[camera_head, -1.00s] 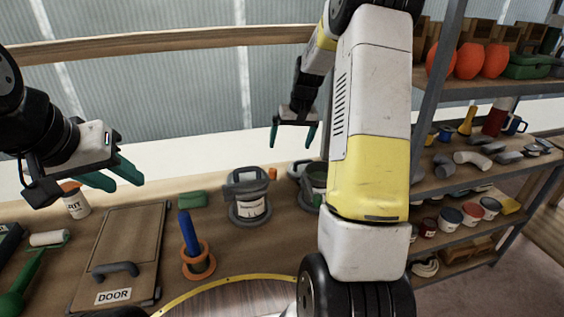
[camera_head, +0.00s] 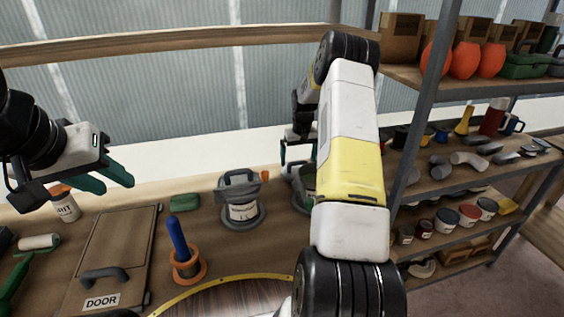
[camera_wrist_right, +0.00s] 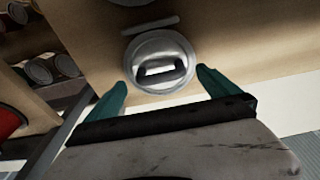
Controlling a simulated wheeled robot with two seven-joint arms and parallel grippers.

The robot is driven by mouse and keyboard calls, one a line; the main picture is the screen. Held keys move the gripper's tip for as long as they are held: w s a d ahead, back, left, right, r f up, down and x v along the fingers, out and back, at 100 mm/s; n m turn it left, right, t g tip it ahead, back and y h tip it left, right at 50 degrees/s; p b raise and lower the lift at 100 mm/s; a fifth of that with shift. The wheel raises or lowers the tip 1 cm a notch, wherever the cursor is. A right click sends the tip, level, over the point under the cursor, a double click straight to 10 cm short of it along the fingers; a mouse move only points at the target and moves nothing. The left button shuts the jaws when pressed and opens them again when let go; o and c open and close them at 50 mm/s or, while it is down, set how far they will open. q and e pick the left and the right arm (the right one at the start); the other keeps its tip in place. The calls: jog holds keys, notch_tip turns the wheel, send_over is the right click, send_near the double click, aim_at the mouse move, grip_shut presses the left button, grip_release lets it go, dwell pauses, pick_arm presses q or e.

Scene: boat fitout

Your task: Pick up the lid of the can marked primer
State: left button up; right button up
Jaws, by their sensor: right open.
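A can with a grey handled lid (camera_head: 240,187) stands on the bench in the head view; its white label is too small to read surely. A second can with a grey lid (camera_head: 303,174) stands to its right, partly hidden by my right arm. My right gripper (camera_head: 298,154) is open and empty just above this second can. In the right wrist view a round grey lid with a raised handle (camera_wrist_right: 160,72) lies between and beyond the open fingertips of my right gripper (camera_wrist_right: 162,82). My left gripper (camera_head: 108,179) is open and empty at the left, above the bench.
On the bench are a door panel (camera_head: 113,244), a blue-handled tool in an orange ring (camera_head: 178,240), a green block (camera_head: 185,202) and a white jar (camera_head: 66,207). A shelf rack (camera_head: 440,240) with small cans stands right of my right arm.

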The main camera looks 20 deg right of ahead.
aim_at(297, 168)
jog(key=shift+w+f, duration=0.15)
jog(key=shift+f, duration=0.6)
jog(key=shift+w+f, duration=0.15)
jog(key=shift+f, duration=0.55)
jog(key=c, duration=1.4)
jog(key=shift+o, duration=0.2)
jog(key=shift+r, duration=0.1)
